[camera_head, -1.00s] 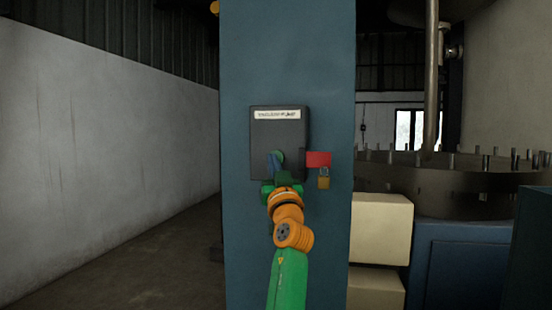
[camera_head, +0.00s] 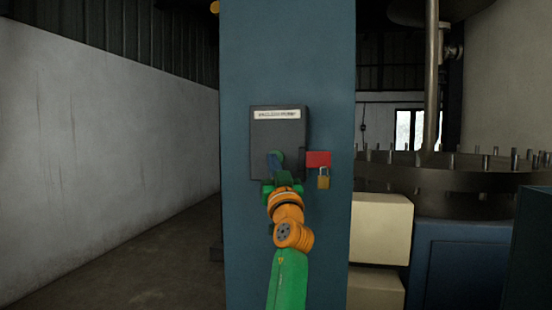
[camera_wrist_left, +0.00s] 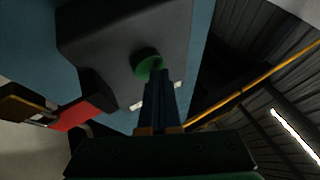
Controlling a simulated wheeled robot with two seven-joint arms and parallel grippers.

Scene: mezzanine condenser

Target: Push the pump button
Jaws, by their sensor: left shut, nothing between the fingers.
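The pump box (camera_head: 262,135) is a dark grey panel with a white label (camera_head: 277,114), fixed to a blue column. Its round green button shows in the left wrist view (camera_wrist_left: 147,64), and a sliver of it shows in the head view (camera_head: 279,155). My left gripper (camera_head: 273,160) is shut and empty, its fingers pointing at the button. In the left wrist view the fingertips (camera_wrist_left: 155,72) overlap the button's lower right edge; I cannot tell if they touch it. My right gripper is not in view.
A red tag (camera_head: 318,159) and a brass padlock (camera_head: 323,182) hang at the box's right side, close to my left gripper. The blue column (camera_head: 330,60) stands behind. Cream boxes (camera_head: 380,228) are stacked to the right. Open floor (camera_head: 160,265) lies to the left.

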